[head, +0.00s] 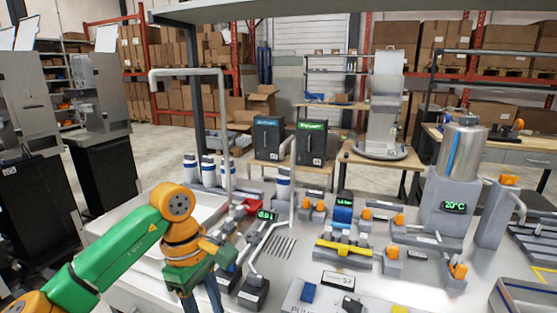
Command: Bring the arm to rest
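My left arm, green and orange, comes in from the lower left. Its gripper (201,297) points down at the front of the bench, left of the black-based dispensers. The fingertips run out at the bottom edge of the view, so I cannot tell whether it is open or shut, or whether it holds anything. My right arm and gripper are not in view.
The grey bench carries a basin (128,238) at the left, a spout unit (254,292) close right of my gripper, a yellow bar (343,249), several orange-knobbed fixtures and a steel tank (461,152). A tall bent pipe (224,120) rises behind my gripper.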

